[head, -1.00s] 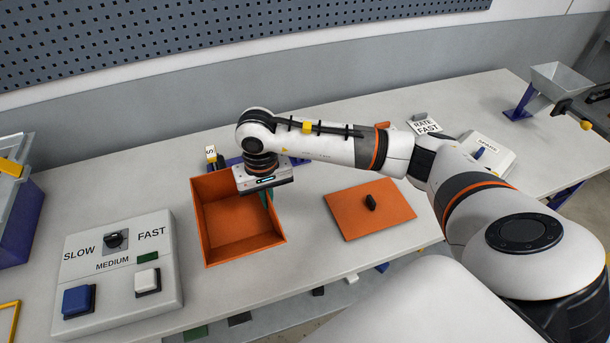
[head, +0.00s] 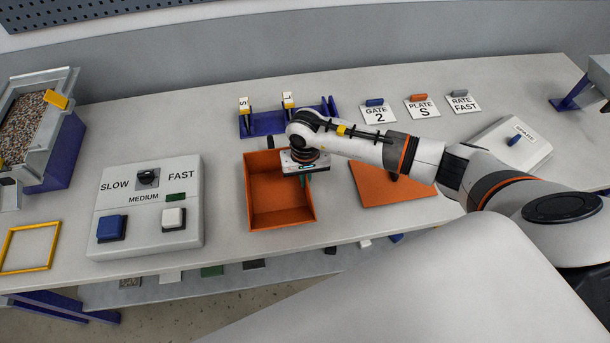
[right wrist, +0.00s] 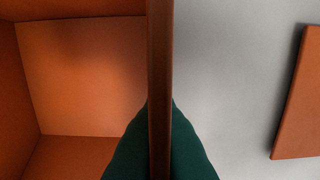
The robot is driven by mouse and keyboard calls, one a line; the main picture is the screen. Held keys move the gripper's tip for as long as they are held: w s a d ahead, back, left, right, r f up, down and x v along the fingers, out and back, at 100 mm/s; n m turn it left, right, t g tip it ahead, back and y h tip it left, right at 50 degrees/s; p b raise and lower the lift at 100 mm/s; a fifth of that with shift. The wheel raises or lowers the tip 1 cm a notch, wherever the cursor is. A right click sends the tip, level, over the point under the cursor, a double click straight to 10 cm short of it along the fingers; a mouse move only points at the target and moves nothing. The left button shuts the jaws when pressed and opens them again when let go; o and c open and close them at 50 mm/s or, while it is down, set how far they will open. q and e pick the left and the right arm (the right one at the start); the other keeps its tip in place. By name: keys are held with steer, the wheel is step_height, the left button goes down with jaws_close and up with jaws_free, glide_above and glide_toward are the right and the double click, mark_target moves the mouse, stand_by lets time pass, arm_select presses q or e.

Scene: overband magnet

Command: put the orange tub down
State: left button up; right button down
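The orange tub (head: 247,195) is an open, empty square box near the table's front edge, right of the speed panel. It looks level and at or very near the table top; I cannot see whether its underside touches. My right gripper (head: 303,181) reaches down over the tub's right wall. In the right wrist view its green fingertips (right wrist: 160,150) press on both sides of that wall (right wrist: 160,60), one inside the tub and one outside. My left gripper is not in view.
An orange lid (head: 375,188) with a dark knob lies right of the tub. The speed panel (head: 190,240) stands left of it. A blue rack (head: 262,124) stands behind. The table's front edge is close.

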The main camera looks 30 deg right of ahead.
steer(key=c, duration=2.1)
jaws_free()
steer(key=shift+f+b, duration=0.15)
steer(key=shift+b, duration=0.15)
steer(key=o, duration=0.5)
steer(key=shift+c, duration=0.2)
steer(key=shift+r+p, duration=0.3)
steer(key=shift+p, duration=0.1)
steer(key=shift+w+r+b, duration=0.1)
steer(key=shift+r+b, duration=0.25)
step_height(320, 180, up, 11)
steer(key=b, duration=0.3)
steer(key=shift+r, duration=0.1)
